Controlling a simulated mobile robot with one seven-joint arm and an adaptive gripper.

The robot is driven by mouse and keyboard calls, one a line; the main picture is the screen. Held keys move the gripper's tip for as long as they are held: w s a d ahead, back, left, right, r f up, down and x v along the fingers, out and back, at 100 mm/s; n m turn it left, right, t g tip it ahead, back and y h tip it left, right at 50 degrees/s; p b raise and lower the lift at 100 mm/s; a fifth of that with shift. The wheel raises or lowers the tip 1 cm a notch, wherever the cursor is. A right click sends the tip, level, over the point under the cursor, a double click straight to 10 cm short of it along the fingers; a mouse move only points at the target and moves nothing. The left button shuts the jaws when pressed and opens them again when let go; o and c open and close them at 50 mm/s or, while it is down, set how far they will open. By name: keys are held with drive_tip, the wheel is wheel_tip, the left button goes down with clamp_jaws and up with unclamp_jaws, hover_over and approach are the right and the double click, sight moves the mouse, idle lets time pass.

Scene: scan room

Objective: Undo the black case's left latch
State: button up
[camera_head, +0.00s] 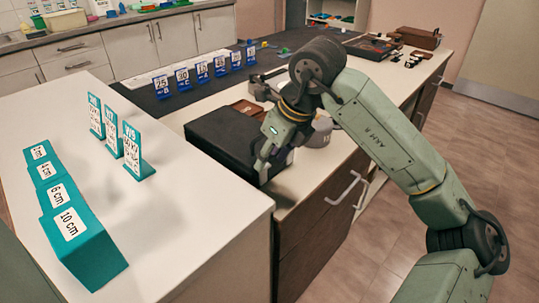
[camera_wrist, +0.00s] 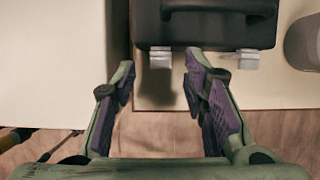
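The black case (camera_head: 222,133) lies on the counter in the head view. The left latch (camera_wrist: 160,58), a small grey metal tab, is on the case's front edge. A matching right latch (camera_wrist: 247,59) sits farther right. I cannot tell whether either latch is fastened. My gripper (camera_wrist: 160,66) is open and empty, its purple-padded fingers on either side of the left latch. In the head view my gripper (camera_head: 264,162) is at the case's near side and hides part of it.
A white counter (camera_wrist: 60,60) stands close left of the case. A grey round object (camera_head: 320,131) stands right of the case, near my gripper. Teal blocks (camera_head: 75,235) and number stands (camera_head: 133,150) are on the left counter. Drawer handles (camera_head: 345,187) stick out below.

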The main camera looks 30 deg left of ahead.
drive_tip(key=shift+x, duration=0.75)
drive_tip(key=shift+c, duration=0.4)
clamp_jaws()
